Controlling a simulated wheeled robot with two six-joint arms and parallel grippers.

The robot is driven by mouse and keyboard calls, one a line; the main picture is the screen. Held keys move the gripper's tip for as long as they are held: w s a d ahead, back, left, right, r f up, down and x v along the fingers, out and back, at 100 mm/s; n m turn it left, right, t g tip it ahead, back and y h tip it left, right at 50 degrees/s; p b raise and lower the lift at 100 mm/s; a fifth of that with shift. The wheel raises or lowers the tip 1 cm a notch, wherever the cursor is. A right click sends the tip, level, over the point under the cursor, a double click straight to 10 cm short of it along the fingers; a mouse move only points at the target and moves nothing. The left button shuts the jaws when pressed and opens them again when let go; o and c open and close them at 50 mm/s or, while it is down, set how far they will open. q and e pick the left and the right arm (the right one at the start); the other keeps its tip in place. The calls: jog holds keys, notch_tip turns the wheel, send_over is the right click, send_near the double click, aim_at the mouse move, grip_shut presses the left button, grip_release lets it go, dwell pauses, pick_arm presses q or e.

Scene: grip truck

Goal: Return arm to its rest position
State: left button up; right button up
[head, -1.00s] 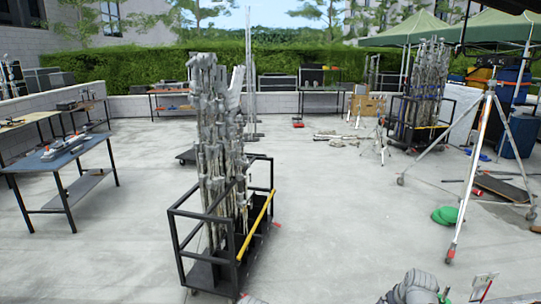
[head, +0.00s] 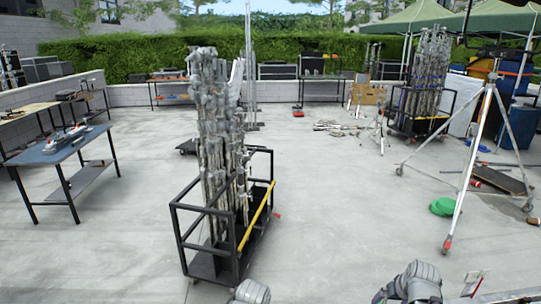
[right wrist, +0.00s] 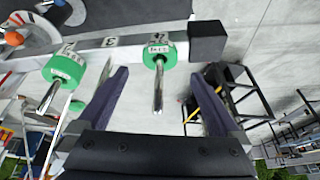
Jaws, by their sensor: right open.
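My right gripper (right wrist: 167,72) is open in the right wrist view, with its two dark fingers spread apart. A green disc with a metal pin (right wrist: 158,54) shows in the gap between the fingers, and neither finger appears closed on it. A second green disc with a pin (right wrist: 65,68) is to the left, outside the fingers. Both are by a pale bar with number labels (right wrist: 115,42). In the head view, grey parts of my arms show at the bottom edge. Neither gripper's fingers can be seen there.
A black cart (head: 221,262) with a yellow bar holds upright metal stands at the centre. A blue-topped table (head: 62,146) is at left. A tripod stand (head: 465,175) and a green item (head: 443,207) are at right. Open concrete lies between them.

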jog(key=b+x, duration=0.5)
jog(key=x, duration=0.1)
jog(key=shift+w+f, duration=0.1)
jog(key=shift+f, duration=0.05)
notch_tip(320, 180, up, 11)
jog(key=p, duration=1)
jog(key=shift+d+p, duration=0.25)
jog(key=shift+p, duration=0.15)
jog(key=shift+f, duration=0.15)
